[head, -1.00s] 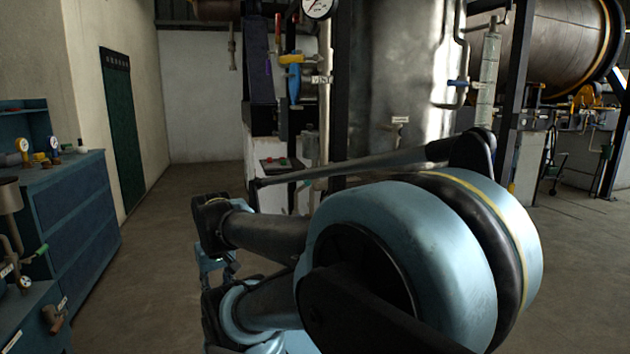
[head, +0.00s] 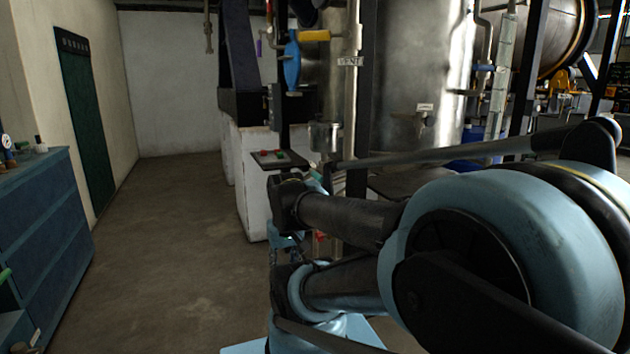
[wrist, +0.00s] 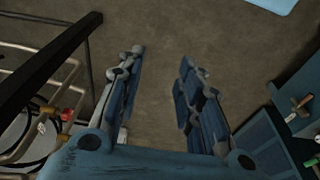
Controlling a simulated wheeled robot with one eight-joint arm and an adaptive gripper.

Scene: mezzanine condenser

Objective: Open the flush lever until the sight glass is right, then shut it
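My gripper (wrist: 161,58) is open and empty in the wrist view, its two blue fingers apart above bare floor. In the head view my arm hides most of it. A pale upright tube (head: 501,80), perhaps the sight glass, stands right of the metal column; its level is too small to read. A small green handle (head: 315,173) shows just above my arm. I cannot tell which one is the flush lever.
The metal column (head: 405,75) stands behind my arm. A pipe labelled VENT (head: 351,61) is left of it. A blue bench (head: 40,230) is at the left. The wrist view shows pipes with a red handle (wrist: 66,115) at left. Floor between bench and pipework is clear.

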